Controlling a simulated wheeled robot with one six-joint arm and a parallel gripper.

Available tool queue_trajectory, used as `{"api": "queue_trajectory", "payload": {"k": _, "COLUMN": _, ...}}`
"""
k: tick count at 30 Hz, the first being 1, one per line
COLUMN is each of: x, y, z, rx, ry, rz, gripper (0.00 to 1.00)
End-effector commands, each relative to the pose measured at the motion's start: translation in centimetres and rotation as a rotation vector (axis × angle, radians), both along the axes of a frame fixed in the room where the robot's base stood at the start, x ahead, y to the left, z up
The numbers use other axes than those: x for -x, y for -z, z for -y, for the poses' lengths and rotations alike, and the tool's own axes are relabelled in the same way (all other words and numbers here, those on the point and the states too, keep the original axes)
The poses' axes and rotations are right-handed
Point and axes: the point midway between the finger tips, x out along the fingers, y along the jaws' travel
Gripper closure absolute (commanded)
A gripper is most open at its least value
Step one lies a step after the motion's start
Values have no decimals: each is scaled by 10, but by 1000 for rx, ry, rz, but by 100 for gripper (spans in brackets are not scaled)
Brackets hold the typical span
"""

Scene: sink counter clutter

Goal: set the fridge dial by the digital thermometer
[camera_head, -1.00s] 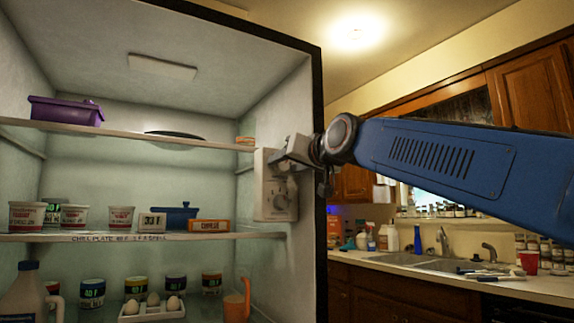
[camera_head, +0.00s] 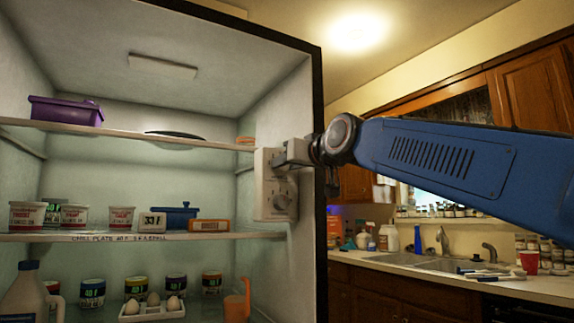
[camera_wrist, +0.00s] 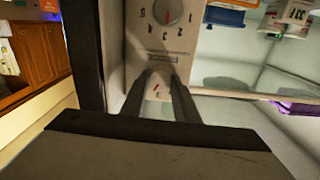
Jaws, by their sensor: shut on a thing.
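The dial box (camera_head: 262,190) is a pale panel on the fridge's right inner wall. My gripper (camera_head: 281,158) reaches its upper part from the right.
Yogurt cups (camera_head: 74,216), a blue pot (camera_head: 180,217) and an orange box (camera_head: 208,226) share the middle shelf. Several jars below carry labels resembling 40 F. A purple tub (camera_head: 66,110) is on the top shelf. The fridge's dark edge (camera_head: 320,260) lies beside my arm.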

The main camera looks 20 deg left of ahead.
Motion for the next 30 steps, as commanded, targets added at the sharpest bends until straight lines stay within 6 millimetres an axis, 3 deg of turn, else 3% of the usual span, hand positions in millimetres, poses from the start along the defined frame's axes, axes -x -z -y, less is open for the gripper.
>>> {"api": "queue_trajectory", "payload": {"k": 15, "x": 0, "y": 0, "z": 0, "rx": 245, "ry": 0, "rz": 285, "gripper": 95}}
{"api": "queue_trajectory", "payload": {"k": 30, "x": 0, "y": 1, "z": 0, "rx": 321, "ry": 0, "rz": 374, "gripper": 95}}
